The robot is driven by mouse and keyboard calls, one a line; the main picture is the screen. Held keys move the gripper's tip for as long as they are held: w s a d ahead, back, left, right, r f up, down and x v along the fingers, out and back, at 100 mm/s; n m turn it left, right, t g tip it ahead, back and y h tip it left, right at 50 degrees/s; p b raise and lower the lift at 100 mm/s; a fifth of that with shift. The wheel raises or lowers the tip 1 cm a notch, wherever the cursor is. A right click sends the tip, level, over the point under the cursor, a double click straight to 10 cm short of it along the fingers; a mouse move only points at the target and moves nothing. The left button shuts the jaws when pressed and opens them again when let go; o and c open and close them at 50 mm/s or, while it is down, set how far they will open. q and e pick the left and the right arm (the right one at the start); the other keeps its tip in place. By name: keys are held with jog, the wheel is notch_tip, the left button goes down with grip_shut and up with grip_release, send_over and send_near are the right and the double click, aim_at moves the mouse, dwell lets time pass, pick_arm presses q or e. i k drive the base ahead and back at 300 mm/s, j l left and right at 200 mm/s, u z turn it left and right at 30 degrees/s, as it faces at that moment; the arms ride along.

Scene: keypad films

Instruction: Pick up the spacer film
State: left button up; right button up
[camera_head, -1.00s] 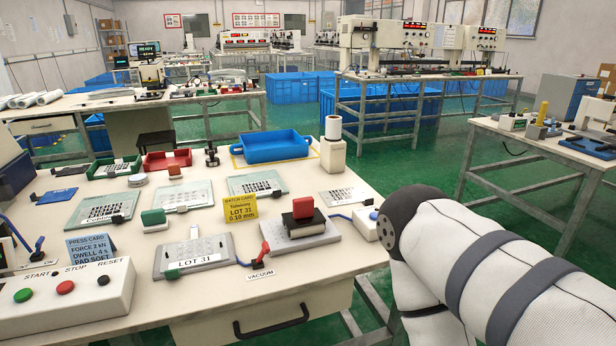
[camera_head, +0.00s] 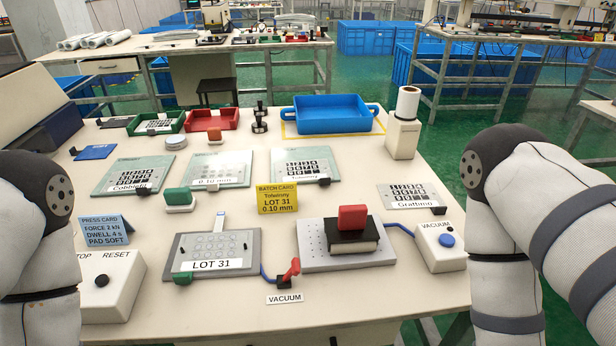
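A pale dotted film marked 0.10 mm (camera_head: 220,168) lies on the middle greenish plate in the row across the table; it looks like the spacer film. The yellow batch card (camera_head: 277,199) in front of it reads LOT 31, 0.10 mm. Beside it are a Cobblefit film sheet (camera_head: 132,174) on the left and another keypad film (camera_head: 303,164) on the right. A LOT 31 sheet (camera_head: 213,248) lies on a grey plate at the front. My arms show at both sides of the picture, but neither gripper is in view.
A perforated vacuum plate (camera_head: 312,254) carries a black block with a red handle (camera_head: 352,218). A green-handled block (camera_head: 178,198) stands in front of the film row. A blue tray (camera_head: 331,115), a red tray (camera_head: 212,119) and a white roll stand (camera_head: 403,138) are behind.

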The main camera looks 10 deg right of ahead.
aim_at(212, 176)
jog(key=j, duration=0.9)
jog(key=i+j, duration=0.15)
jog(key=j, duration=0.75)
